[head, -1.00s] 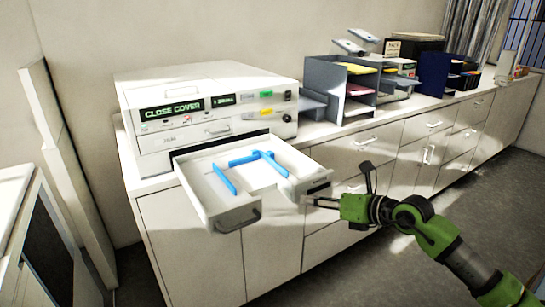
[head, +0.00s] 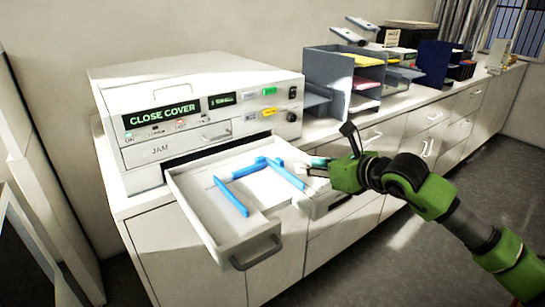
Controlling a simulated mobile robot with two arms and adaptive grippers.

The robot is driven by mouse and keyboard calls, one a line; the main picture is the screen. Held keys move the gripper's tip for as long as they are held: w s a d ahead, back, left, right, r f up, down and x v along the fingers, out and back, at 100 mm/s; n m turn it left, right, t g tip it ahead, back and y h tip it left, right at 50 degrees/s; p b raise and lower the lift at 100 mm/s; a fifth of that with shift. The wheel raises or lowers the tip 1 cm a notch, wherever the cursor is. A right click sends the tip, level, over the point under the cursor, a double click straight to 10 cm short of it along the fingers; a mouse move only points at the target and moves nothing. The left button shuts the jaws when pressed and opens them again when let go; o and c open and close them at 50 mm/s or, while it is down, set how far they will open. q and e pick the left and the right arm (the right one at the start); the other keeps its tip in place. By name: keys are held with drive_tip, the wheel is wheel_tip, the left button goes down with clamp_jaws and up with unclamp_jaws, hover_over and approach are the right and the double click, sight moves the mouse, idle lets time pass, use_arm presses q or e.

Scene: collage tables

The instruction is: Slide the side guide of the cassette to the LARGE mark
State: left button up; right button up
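The cassette (head: 205,222) is a white drawer pulled out of the front of a white printer (head: 200,110). Inside it are blue guides: a long strip on the left (head: 231,198), a crosspiece at the back (head: 249,169) and a strip on the right (head: 286,175). I cannot read any size mark. My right gripper (head: 322,167) is green with dark fingers and is at the cassette's right edge, close to the right blue strip. One finger points up and the other reaches toward the cassette, with a gap between them. My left gripper is not in view.
The printer display reads CLOSE COVER. A grey paper organiser (head: 345,80) stands right of the printer on the white cabinet (head: 420,130). A cassette handle (head: 257,253) sticks out at the front. Grey floor at the lower right is free.

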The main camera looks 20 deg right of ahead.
sight(282, 162)
drive_tip(key=shift+w+a, duration=0.15)
drive_tip(key=shift+w, duration=0.2)
drive_tip(key=p+x, duration=0.2)
drive_tip(key=x, duration=0.2)
drive_tip(key=shift+w+a, duration=0.1)
drive_tip(key=shift+w, duration=0.15)
drive_tip(key=p+x, duration=0.2)
drive_tip(key=x, duration=0.4)
drive_tip(key=shift+w+f, duration=0.15)
drive_tip(key=shift+f, duration=0.05)
drive_tip(key=shift+w+a+f, duration=0.15)
drive_tip(key=shift+w+f, duration=0.1)
drive_tip(key=shift+w, duration=0.2)
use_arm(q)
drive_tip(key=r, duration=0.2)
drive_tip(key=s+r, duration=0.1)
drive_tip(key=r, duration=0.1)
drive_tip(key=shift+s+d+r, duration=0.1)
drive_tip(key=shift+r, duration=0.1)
use_arm(e)
drive_tip(key=shift+w+f, duration=0.1)
